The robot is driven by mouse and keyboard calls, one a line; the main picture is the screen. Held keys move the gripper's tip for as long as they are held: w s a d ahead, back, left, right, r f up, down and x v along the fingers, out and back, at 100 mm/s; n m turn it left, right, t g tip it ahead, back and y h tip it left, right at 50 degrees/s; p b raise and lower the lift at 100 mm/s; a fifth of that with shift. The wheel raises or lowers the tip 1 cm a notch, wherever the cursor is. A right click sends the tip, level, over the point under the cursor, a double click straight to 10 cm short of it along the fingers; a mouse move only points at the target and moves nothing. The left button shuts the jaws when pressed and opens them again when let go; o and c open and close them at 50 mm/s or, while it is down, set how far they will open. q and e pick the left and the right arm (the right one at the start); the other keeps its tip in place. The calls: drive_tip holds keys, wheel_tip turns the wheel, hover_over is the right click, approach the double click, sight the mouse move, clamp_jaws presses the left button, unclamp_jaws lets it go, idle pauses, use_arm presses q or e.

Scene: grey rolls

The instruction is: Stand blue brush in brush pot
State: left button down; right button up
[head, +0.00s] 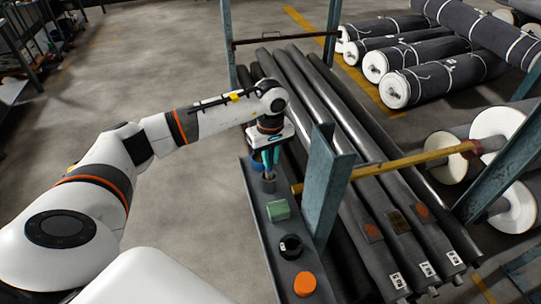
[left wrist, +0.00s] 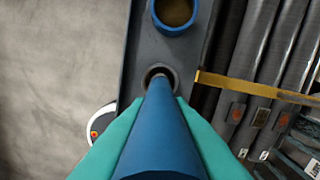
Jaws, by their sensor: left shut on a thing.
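My left gripper (head: 266,157) is shut on the blue brush (left wrist: 160,130), with a teal finger on either side of it in the left wrist view. The gripper points down above the far part of a narrow grey shelf. The brush pot (head: 268,185) is a small grey cylinder on that shelf, directly below the gripper. In the left wrist view the pot's round rim (left wrist: 149,72) shows at the brush's far end. That end lies over the dark opening; how deep it reaches is hard to tell. My right gripper is not in view.
The narrow shelf (head: 253,215) also bears a green block (head: 278,210), a black round thing (head: 290,246) and an orange disc (head: 305,284). A blue-rimmed cup (left wrist: 158,22) stands near the pot. A yellow bar (head: 400,162), a steel post (head: 325,185) and long grey rolls (head: 350,130) are to the right.

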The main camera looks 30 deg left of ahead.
sight(271, 171)
use_arm(q)
drive_tip(key=shift+f+b, duration=1.6)
drive_tip(key=shift+f, duration=0.2)
drive_tip(key=c, duration=1.2)
unclamp_jaws()
drive_tip(key=shift+c, duration=0.2)
wheel_tip(271, 171, up, 12)
drive_tip(key=shift+r+b, duration=0.1)
drive_tip(key=shift+b, duration=1)
drive_tip(key=shift+s, duration=0.1)
